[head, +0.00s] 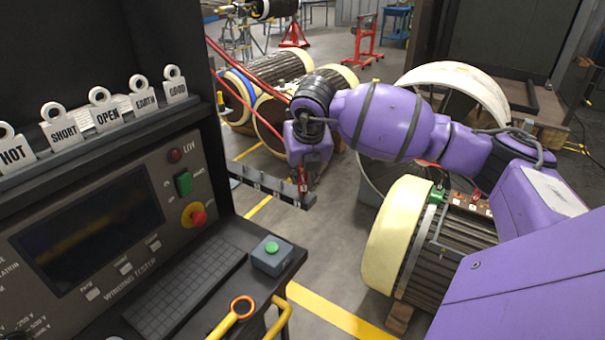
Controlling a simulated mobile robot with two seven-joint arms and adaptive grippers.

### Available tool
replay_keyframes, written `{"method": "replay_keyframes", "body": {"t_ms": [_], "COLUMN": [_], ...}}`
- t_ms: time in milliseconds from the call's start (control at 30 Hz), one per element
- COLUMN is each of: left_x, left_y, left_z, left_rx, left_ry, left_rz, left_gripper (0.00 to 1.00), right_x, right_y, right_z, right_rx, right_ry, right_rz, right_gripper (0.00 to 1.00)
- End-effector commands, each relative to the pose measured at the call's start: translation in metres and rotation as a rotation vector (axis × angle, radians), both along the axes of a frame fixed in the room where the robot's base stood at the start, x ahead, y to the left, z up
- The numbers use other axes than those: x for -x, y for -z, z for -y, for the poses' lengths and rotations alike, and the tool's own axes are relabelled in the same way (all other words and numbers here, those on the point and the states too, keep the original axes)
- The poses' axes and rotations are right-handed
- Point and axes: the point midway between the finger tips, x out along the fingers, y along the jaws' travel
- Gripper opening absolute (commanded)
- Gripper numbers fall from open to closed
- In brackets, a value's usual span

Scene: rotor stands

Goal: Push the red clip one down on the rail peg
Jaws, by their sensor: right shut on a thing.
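The red clip (304,183) is at the right end of the grey rail (262,183), which sticks out from the right side of the tester cabinet. My right gripper (304,175) comes down from above and is shut on the red clip. The clip's lower end is at the level of the rail's top. The peg under it is hidden, and I cannot tell how far down the clip sits. Small pegs show along the rail to the left. My left gripper is not in view.
The winding tester (85,230) with its keyboard stands at left. A grey box with a green button (272,255) sits on its shelf. A motor (400,240) with a cream end ring is at right. Red cables (245,72) hang behind. Floor is clear below the rail.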

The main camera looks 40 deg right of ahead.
Motion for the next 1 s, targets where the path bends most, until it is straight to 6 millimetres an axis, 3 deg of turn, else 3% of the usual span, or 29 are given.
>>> {"method": "replay_keyframes", "body": {"t_ms": [600,633,767,1000], "left_x": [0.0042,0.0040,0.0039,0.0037], "left_y": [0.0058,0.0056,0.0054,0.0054], "left_z": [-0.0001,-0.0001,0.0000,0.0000], "left_rx": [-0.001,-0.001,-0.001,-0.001], "left_ry": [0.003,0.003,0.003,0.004], "left_rz": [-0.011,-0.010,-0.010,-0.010], "left_gripper": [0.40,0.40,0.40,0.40], "right_x": [0.0000,-0.0001,-0.0001,0.0001], "right_y": [0.0091,0.0084,0.0081,0.0086], "right_z": [-0.0001,-0.0001,0.0000,0.0000], "right_rx": [0.000,0.000,0.000,0.000], "right_ry": [0.000,0.000,0.000,0.000], "right_rz": [0.000,0.000,0.000,-0.001], "right_gripper": [0.00,0.24,0.41,0.42]}}
